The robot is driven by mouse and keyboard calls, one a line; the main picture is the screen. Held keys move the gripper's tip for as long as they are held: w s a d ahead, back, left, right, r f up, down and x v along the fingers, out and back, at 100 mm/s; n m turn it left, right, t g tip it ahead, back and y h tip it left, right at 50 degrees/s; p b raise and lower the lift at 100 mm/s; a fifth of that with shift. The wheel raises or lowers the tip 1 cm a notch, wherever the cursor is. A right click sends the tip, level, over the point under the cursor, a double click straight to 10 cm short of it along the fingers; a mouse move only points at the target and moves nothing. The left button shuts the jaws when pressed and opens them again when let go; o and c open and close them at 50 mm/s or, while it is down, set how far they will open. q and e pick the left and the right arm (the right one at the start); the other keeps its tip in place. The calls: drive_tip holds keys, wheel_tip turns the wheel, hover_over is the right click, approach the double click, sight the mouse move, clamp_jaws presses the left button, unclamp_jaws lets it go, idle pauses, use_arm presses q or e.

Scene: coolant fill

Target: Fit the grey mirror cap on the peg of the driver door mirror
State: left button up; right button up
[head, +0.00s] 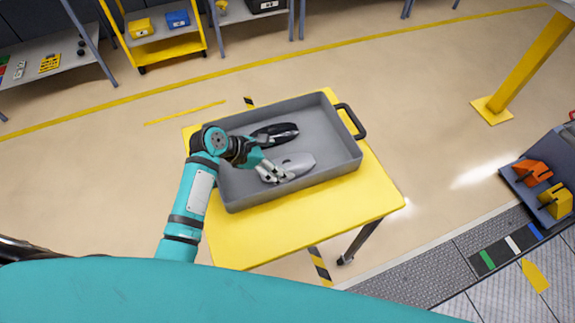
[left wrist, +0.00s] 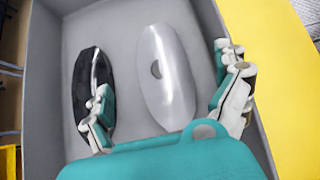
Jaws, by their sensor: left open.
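The grey mirror cap (head: 299,163) lies in a grey tray (head: 343,155) on a yellow table. It also shows in the left wrist view (left wrist: 166,75), a long pale shell with a dark round spot near its middle. My left gripper (head: 270,174) is open over the tray, at the cap's left end in the head view. In the left wrist view the fingers of my left gripper (left wrist: 170,110) stand on either side of the cap, apart from it. Neither the driver door mirror nor its peg is in view. My right gripper is not in view.
A black cap-like part (head: 275,134) lies beside the grey cap in the tray. The tray walls and a black handle (head: 352,121) surround them. The yellow table (head: 300,207) is bare in front. A yellow post (head: 530,65) stands at right.

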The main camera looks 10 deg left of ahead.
sight(285, 166)
use_arm(q)
drive_tip(key=x, duration=0.4)
drive_tip(key=shift+s+d+f, duration=0.1)
drive_tip(key=shift+d+f, duration=0.05)
drive_tip(key=shift+f, duration=0.25)
drive_tip(key=shift+d+f, duration=0.1)
drive_tip(key=shift+f, duration=0.1)
drive_tip(key=shift+c, duration=0.3)
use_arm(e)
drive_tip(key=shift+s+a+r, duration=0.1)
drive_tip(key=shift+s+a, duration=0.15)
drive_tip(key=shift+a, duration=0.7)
use_arm(q)
drive_tip(key=shift+s+r, duration=0.1)
drive_tip(key=shift+s, duration=0.05)
drive_tip(key=c, duration=0.9)
drive_tip(key=shift+c, duration=1.7)
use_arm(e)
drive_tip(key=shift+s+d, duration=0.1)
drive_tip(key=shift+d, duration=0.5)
